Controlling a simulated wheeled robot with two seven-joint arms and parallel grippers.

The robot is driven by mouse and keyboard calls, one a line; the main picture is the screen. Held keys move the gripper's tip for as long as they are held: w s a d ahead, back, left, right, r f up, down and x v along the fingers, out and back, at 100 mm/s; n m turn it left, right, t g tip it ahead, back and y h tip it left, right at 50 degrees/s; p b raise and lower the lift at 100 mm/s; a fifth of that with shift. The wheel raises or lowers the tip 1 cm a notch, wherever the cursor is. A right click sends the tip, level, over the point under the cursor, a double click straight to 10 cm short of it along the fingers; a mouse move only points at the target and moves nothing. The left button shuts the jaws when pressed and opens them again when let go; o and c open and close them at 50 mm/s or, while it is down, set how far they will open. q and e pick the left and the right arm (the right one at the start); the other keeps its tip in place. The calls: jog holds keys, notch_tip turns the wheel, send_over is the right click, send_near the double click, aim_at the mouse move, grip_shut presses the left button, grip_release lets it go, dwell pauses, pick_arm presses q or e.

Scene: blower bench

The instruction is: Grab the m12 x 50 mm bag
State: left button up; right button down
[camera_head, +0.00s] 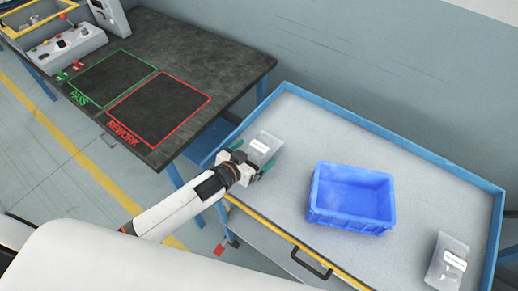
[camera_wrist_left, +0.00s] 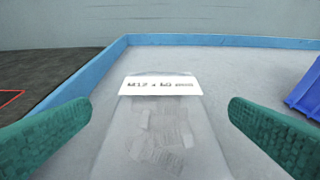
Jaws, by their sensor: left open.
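A clear plastic bag with a white label (camera_head: 264,147) lies at the left end of the grey cart top. In the left wrist view the bag (camera_wrist_left: 160,125) fills the middle, and its label appears to read M12 x 50 mm, slightly blurred. My left gripper (camera_head: 254,161) is open at this bag, with its green fingers on either side. In the left wrist view the fingers (camera_wrist_left: 160,122) show apart, with a gap between each finger and the bag. My right gripper is not in view.
A blue bin (camera_head: 350,198) stands mid-cart. Another clear labelled bag (camera_head: 449,262) lies at the right end. A blue rim (camera_head: 400,142) edges the cart. A dark bench with PASS (camera_head: 112,78) and REWORK (camera_head: 160,104) areas stands at left. The cart top between bin and right bag is clear.

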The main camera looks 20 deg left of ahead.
pick_arm(q)
jog(key=shift+x, duration=1.15)
jog(key=shift+s, duration=0.1)
jog(key=shift+c, duration=1.2)
jog(key=shift+r, duration=0.1)
jog(key=c, duration=1.1)
